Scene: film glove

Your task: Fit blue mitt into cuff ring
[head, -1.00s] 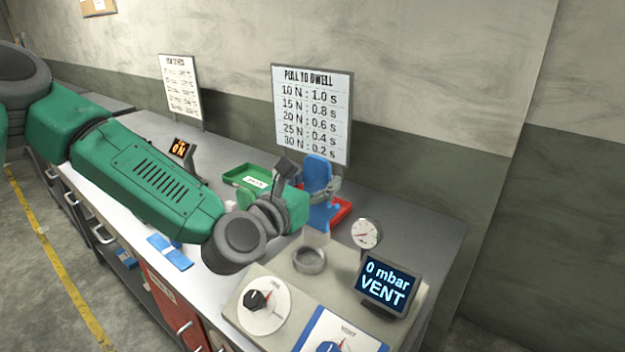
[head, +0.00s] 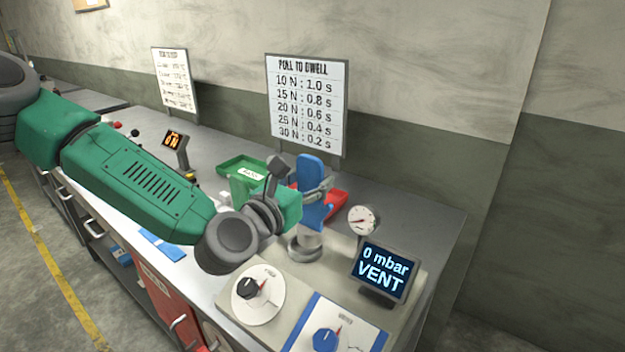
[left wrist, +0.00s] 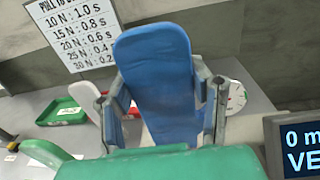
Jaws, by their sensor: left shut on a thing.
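The blue mitt (head: 311,172) stands upright, fingers up, with a pale lower end (head: 308,237). My left gripper (head: 317,192) is shut on the mitt's sides. In the left wrist view the mitt (left wrist: 160,75) fills the middle, between the two grey fingers of the gripper (left wrist: 165,105). The grey cuff ring (head: 304,254) sits on the beige panel, right below the mitt. The mitt's pale end meets the ring's top in the head view; I cannot tell how far inside it is. My right gripper is not in view.
A round gauge (head: 362,220) and a screen reading "0 mbar VENT" (head: 384,270) stand right of the ring. A black knob (head: 250,288) and a blue knob (head: 325,340) are in front. Green (head: 240,162) and red (head: 335,203) trays lie behind.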

